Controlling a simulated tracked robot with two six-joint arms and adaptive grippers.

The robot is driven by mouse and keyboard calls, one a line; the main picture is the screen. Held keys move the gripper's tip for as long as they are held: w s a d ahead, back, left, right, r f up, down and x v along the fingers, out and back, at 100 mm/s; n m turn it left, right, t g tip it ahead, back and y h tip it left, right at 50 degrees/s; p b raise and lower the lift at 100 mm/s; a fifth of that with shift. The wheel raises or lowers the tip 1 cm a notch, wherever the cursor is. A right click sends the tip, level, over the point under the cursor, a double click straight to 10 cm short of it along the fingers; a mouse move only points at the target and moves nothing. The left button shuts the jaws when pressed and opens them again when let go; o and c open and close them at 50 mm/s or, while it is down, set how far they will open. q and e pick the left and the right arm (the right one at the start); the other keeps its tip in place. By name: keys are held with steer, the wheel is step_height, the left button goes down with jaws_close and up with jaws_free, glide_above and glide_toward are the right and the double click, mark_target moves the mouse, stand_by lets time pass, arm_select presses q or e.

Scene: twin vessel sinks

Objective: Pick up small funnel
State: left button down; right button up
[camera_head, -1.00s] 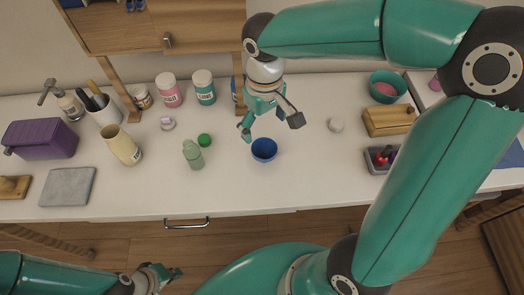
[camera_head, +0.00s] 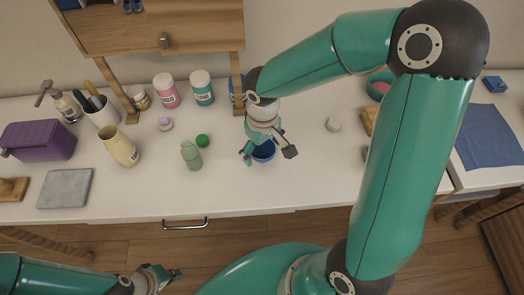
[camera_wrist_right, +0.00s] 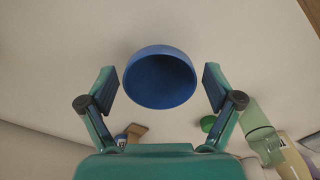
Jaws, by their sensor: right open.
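A small round blue vessel (camera_head: 264,153) stands on the white counter, partly hidden by my right gripper in the head view. It is bowl-shaped with an open top; I cannot tell whether it has a spout, and I see no other clear funnel. My right gripper (camera_head: 268,157) is open above it. In the right wrist view, the blue vessel (camera_wrist_right: 160,80) lies between the two spread fingers of my right gripper (camera_wrist_right: 160,86), with a gap on each side. My left gripper (camera_head: 160,276) is low at the front left, away from the counter; its jaws are unclear.
A pale green bottle (camera_head: 191,155) and a green lid (camera_head: 202,141) stand left of the blue vessel. A cream jug (camera_head: 120,146) is further left. Pink (camera_head: 166,90) and teal (camera_head: 202,88) jars stand behind.

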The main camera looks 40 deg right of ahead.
steer(key=c, duration=0.9)
steer(key=shift+r, duration=0.1)
steer(key=shift+c, duration=0.2)
